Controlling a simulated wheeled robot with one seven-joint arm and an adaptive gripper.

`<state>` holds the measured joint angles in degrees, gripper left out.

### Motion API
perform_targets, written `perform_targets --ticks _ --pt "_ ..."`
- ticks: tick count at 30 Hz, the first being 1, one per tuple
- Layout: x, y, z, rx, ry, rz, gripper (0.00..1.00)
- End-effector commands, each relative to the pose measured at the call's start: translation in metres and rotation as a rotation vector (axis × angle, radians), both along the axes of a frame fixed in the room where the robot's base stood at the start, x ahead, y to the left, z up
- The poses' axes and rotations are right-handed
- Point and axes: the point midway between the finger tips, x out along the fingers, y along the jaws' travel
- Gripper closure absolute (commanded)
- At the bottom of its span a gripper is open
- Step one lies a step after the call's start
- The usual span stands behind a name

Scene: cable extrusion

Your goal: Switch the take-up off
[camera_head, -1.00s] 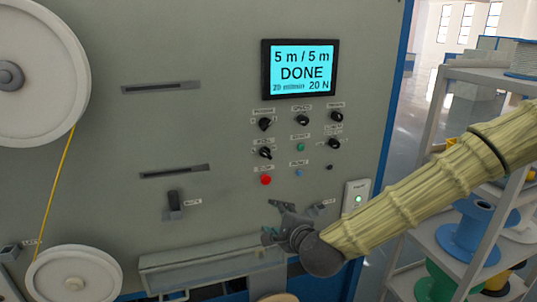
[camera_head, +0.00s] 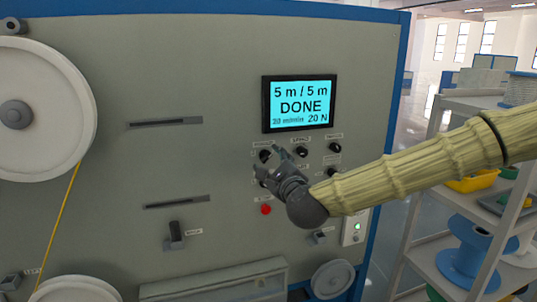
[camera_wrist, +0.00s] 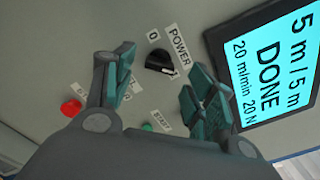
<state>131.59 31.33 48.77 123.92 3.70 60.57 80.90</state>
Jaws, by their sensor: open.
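The take-up's grey panel (camera_head: 180,80) carries a lit screen (camera_head: 300,103) reading "5 m / 5 m DONE", 20 m/min, 20 N. The black knob labelled POWER (camera_wrist: 159,55) shows in the wrist view, with a "0" label beside it and a white mark near its lower right end. In the head view this knob (camera_head: 265,155) is at the upper left of the knob group. My gripper (camera_head: 270,161) is in front of that group; in the wrist view (camera_wrist: 157,75) its fingers are apart, one on each side below the knob, with nothing between them. Contact cannot be told.
A red button (camera_head: 266,210) is below my gripper; it and a green button (camera_wrist: 147,127) show in the wrist view. Other black knobs (camera_head: 334,174) sit to the right. A lever switch (camera_head: 175,235) is lower left. A shelf with spools (camera_head: 468,250) stands right.

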Motion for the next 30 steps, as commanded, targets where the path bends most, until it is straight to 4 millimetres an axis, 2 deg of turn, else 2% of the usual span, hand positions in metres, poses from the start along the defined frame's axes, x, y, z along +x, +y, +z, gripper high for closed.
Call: perform_targets --ticks 3,7,19,20,27,30 --pt "0.015 0.005 0.002 0.000 0.001 -0.001 0.45" --pt "0.026 0.009 0.001 -0.001 0.000 -0.001 0.45" --pt "0.032 0.010 -0.001 0.000 0.001 -0.001 0.45" --pt "0.032 0.010 -0.001 0.000 0.001 -0.001 0.46" --pt "0.031 0.010 -0.001 0.000 0.001 -0.001 0.90" --pt "0.031 0.010 -0.001 -0.001 0.000 -0.001 0.90"
